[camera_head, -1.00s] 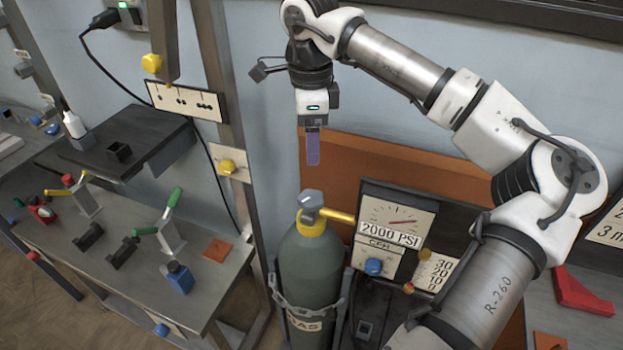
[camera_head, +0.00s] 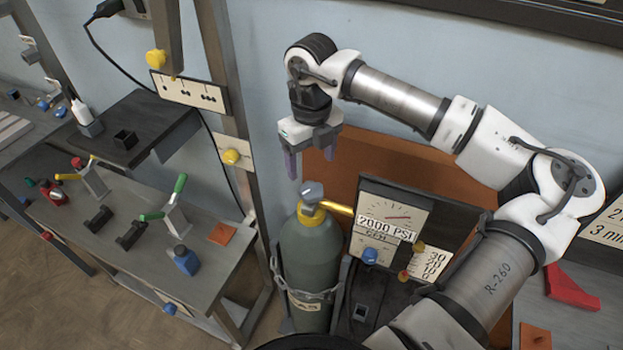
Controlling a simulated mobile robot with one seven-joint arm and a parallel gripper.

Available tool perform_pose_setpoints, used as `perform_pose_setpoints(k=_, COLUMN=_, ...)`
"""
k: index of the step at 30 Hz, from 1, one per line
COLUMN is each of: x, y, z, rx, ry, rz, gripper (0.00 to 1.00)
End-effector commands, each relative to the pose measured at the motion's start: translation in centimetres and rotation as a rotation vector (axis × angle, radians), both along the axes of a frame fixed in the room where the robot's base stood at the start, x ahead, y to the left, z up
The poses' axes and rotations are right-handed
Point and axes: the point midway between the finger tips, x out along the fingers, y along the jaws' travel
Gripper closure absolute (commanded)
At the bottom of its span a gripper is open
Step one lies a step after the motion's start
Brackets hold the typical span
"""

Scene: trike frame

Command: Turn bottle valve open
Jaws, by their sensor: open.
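The gas bottle (camera_head: 310,262) is a grey-green cylinder standing upright with a chain around it. Its valve (camera_head: 312,191) is a grey faceted knob on top, above a yellow collar (camera_head: 312,214). A yellow pipe (camera_head: 338,209) runs from the collar to the right, toward the gauge panel. My gripper (camera_head: 311,170) points down above the valve, with its two purple-grey fingers apart and nothing between them. The fingertips are close to the knob's height in the picture; the exact gap is hard to tell.
A gauge panel (camera_head: 391,212) reading 2000 PSI stands right of the bottle, with a blue knob (camera_head: 370,256) below. An orange board (camera_head: 345,150) is behind. A metal post (camera_head: 232,110) and a workbench (camera_head: 135,257) with clamps lie left.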

Motion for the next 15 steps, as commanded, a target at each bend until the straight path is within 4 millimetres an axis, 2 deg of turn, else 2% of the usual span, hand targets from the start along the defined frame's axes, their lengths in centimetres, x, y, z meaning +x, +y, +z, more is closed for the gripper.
perform_pose_setpoints(k=3, x=-0.1, y=0.1, z=-2.4, rx=0.003, ry=0.004, rz=0.001, gripper=0.26)
perform_pose_setpoints(k=9, x=0.0, y=0.0, z=-5.8, rx=0.002, ry=0.002, rz=0.001, gripper=0.26)
perform_pose_setpoints(k=15, x=0.0, y=0.0, z=-7.6, rx=0.001, ry=0.000, rz=0.001, gripper=0.26)
